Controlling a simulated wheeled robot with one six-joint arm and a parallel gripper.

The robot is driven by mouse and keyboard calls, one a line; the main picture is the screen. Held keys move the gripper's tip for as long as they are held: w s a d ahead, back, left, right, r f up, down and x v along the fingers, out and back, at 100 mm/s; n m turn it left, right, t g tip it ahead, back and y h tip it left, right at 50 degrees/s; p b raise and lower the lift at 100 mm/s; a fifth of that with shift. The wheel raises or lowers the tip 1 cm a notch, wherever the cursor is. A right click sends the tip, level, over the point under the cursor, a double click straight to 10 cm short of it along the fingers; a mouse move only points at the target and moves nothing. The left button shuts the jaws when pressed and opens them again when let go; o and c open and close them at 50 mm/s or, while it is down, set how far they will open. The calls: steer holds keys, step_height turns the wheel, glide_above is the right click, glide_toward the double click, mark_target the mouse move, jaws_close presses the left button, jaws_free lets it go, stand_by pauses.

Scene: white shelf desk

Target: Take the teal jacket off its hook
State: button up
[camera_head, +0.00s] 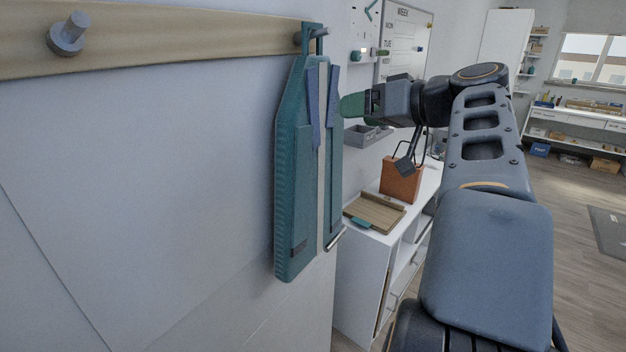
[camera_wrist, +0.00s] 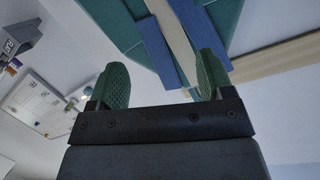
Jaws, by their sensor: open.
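The teal jacket (camera_head: 291,190) hangs upright on the wooden hook rail against the white wall in the head view. Its teal loop (camera_head: 313,30) is up at the hook (camera_head: 300,39), which it partly hides. In the wrist view the jacket (camera_wrist: 112,25) fills the top, with blue lapels and a pale strip between them. My gripper (camera_head: 353,104) is just right of the jacket's upper part. Its green-padded fingers (camera_wrist: 163,80) are spread with nothing between them, and the jacket shows beyond the tips. I cannot tell whether a finger touches the cloth.
The wooden rail (camera_head: 160,40) also bears a bare grey peg (camera_head: 68,36) at the left.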

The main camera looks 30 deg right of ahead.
steer(key=s+d+r+n+t+y, duration=0.1)
steer(key=s+r+n+t+y, duration=0.3)
steer(key=r, duration=0.6)
steer(key=n+g+h+p, duration=0.1)
steer(key=g+p, duration=0.1)
glide_toward(317, 42)
steer(key=w+a, duration=0.2)
steer(key=a, duration=0.1)
steer(key=shift+p+x, duration=1.4)
steer(key=shift+x, duration=1.15)
steer(key=shift+w+a+f, duration=0.15)
steer(key=shift+w+f, duration=0.15)
steer(key=shift+w, duration=0.1)
steer(key=shift+c, duration=0.4)
steer(key=c, duration=1.2)
steer(key=shift+o, duration=0.2)
steer(key=shift+r, duration=0.3)
